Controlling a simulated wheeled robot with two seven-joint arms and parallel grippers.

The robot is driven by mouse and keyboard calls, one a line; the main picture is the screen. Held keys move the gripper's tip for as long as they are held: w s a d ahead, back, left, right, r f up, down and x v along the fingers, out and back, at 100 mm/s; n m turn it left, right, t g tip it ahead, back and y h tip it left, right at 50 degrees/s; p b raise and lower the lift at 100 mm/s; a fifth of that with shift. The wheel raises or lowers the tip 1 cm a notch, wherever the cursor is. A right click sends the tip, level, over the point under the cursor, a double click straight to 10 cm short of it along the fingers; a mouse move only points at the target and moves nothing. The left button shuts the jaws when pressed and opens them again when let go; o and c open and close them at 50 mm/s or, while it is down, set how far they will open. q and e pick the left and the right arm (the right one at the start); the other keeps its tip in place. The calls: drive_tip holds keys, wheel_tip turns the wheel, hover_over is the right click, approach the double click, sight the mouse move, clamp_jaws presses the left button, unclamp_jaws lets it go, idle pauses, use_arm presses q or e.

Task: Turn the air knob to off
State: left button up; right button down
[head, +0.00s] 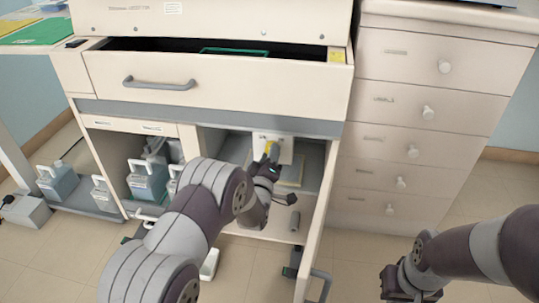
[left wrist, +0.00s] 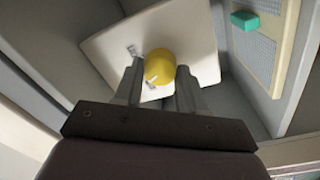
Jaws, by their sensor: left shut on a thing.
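The air knob is yellow and round, on a white plate inside the open lower cabinet. In the left wrist view the knob (left wrist: 159,68) sits between the fingertips of my left gripper (left wrist: 158,78), in front of the plate (left wrist: 108,42). My left gripper is shut on the knob. In the head view the knob (head: 272,149) shows just beyond my left gripper (head: 267,163), and the plate (head: 286,150) is partly hidden. The knob's markings are too small to read. My right arm is at the lower right; its fingertips are not clear.
The cabinet door (head: 315,230) stands open to the right of my left arm. An upper drawer (head: 215,85) is pulled out above the opening. Bottles (head: 148,182) stand in the compartment at left. A drawer unit (head: 425,110) stands at right.

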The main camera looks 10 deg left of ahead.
use_arm(q)
drive_tip(key=shift+n, duration=2.3)
drive_tip(key=shift+f, duration=0.1)
drive_tip(key=o, duration=1.1)
drive_tip(key=shift+c, duration=0.2)
drive_tip(key=shift+p, duration=0.3)
drive_tip(key=s+p, duration=0.5)
drive_tip(key=s, duration=0.7)
drive_tip(key=shift+s+f+p, duration=0.3)
drive_tip(key=shift+s, duration=0.1)
drive_tip(key=shift+d, duration=0.1)
